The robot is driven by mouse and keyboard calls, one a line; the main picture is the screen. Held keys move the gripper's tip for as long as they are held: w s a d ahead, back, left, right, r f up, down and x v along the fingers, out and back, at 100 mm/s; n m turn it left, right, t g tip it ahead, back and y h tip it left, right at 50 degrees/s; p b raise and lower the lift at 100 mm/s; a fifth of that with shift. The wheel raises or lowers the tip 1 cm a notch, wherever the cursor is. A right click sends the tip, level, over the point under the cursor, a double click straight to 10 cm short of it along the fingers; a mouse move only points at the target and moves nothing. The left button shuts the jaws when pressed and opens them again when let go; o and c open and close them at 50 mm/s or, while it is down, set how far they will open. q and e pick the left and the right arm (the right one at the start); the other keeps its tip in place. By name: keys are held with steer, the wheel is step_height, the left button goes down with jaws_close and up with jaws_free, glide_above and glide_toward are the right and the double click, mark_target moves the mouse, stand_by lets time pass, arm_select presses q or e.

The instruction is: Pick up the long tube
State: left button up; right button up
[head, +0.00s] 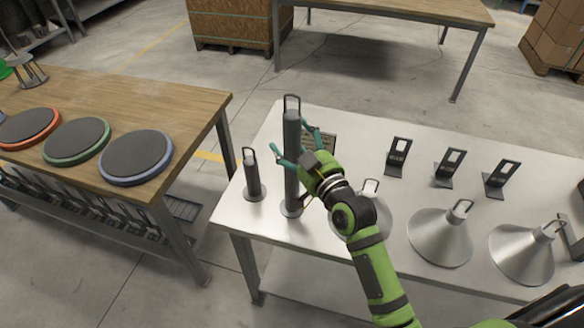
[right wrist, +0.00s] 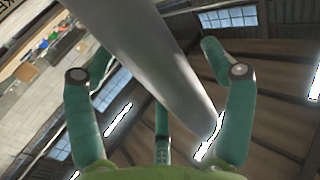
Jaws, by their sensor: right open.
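The long tube (head: 291,165) stands upright on the metal table, on a round base, with a wire loop at its top. My right gripper (head: 290,140) is at its upper half, fingers open, one on each side of it. In the right wrist view the tube (right wrist: 155,60) runs slantwise between the spread teal fingers. A gap shows between the tube and each finger, so it is not clamped. My left gripper is not in view.
A short tube (head: 252,178) stands left of the long one. Metal cone hoods (head: 440,238) and several black brackets (head: 397,155) stand to the right on the metal table (head: 350,130). A wooden table (head: 190,100) with round discs is at left.

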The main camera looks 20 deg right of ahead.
jaws_close()
steer(key=shift+r, duration=0.1)
steer(key=shift+r, duration=0.1)
